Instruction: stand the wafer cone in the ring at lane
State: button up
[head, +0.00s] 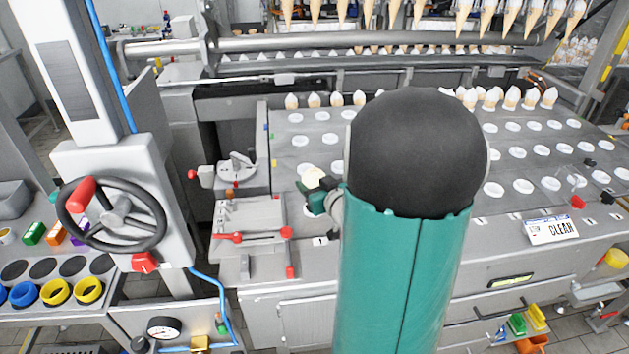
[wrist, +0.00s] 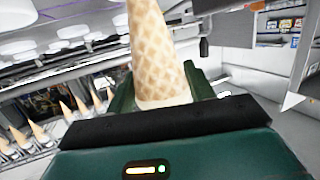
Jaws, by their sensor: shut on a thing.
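The wafer cone (wrist: 158,55) is tan with a waffle pattern. It stands between the green fingers of my gripper (wrist: 157,88) in the wrist view, its pale end near the palm; its far end is cut off by the picture's top edge. In the head view my gripper (head: 316,194) is small, low over the front left of the grey ring table, with a cream-coloured bit (head: 314,178) of what it holds showing. White rings (head: 303,141) lie in rows on the table. My arm hides the table's middle rings. A small lane label (head: 320,241) shows on the front edge.
White-topped cones (head: 313,101) stand along the table's back row. More cones (head: 510,22) hang above it. A grey fixture with red-tipped levers (head: 258,237) is left of my gripper. A "CLEAN" sign (head: 551,230) stands at the right front. A handwheel (head: 112,216) is at far left.

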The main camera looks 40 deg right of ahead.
jog(key=shift+f, duration=1.15)
jog(key=o, duration=0.8)
jog(key=shift+c, duration=0.2)
